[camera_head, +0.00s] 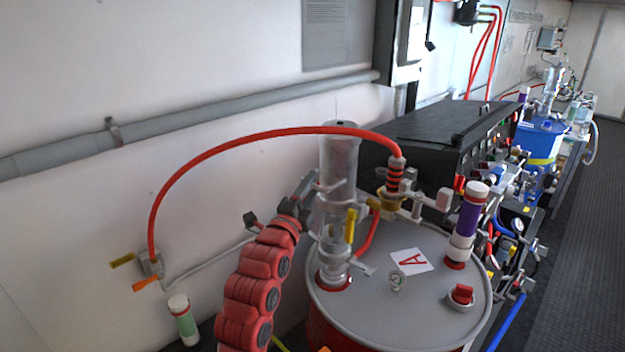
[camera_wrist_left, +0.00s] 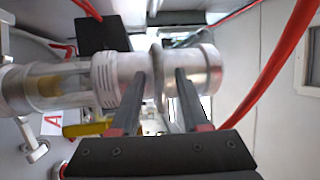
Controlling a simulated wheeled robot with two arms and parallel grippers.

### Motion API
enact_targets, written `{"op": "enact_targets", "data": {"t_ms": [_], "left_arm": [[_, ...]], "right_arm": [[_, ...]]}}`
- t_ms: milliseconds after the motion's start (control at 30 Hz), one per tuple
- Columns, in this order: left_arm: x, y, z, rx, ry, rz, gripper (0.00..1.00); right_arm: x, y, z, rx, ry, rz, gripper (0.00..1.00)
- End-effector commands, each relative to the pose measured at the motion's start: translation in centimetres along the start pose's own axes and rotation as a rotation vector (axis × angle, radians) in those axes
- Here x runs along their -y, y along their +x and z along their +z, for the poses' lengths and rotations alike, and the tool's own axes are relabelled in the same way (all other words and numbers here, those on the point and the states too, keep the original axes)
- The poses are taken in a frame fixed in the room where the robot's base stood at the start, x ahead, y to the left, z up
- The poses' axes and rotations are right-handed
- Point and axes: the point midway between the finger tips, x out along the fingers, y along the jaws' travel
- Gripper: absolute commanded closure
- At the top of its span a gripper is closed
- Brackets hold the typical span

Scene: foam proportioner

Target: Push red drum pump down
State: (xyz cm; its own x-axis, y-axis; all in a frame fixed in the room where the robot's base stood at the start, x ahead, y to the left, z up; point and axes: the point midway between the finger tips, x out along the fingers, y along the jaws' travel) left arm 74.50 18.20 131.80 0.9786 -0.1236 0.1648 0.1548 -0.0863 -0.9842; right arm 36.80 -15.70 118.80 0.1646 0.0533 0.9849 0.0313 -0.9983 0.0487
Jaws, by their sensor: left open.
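The red drum (camera_head: 332,338) has a grey lid marked with a red A. Its pump (camera_head: 338,150), a grey and clear upright cylinder, stands on the left part of the lid. My red left arm reaches up beside it. My left gripper (camera_head: 318,192) is at the pump's upper body and partly hidden against it. In the left wrist view, the open fingers (camera_wrist_left: 160,74) lie across the pump (camera_wrist_left: 118,76), one on each side of a raised ring. Whether they touch it I cannot tell. My right gripper is not in view.
A red hose (camera_head: 240,143) arches from the wall valve to the drum lid. A purple and white cylinder (camera_head: 468,222) stands at the lid's right. A black machine (camera_head: 425,140) is behind. A blue drum (camera_head: 541,145) stands farther back. The right floor is clear.

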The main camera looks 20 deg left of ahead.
Motion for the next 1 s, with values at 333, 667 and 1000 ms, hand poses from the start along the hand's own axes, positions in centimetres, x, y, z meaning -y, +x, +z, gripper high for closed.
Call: {"op": "enact_targets", "data": {"t_ms": [333, 667, 1000], "left_arm": [[0.01, 1.23, -0.05, 0.000, 0.000, -0.002, 0.54], [-0.03, 1.20, -0.02, 0.000, 0.000, -0.001, 0.90], [-0.04, 1.20, -0.02, 0.000, 0.000, -0.001, 1.00]], "right_arm": [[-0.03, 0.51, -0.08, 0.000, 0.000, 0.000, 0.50], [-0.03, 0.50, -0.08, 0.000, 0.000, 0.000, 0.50], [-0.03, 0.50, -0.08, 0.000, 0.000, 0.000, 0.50]]}}
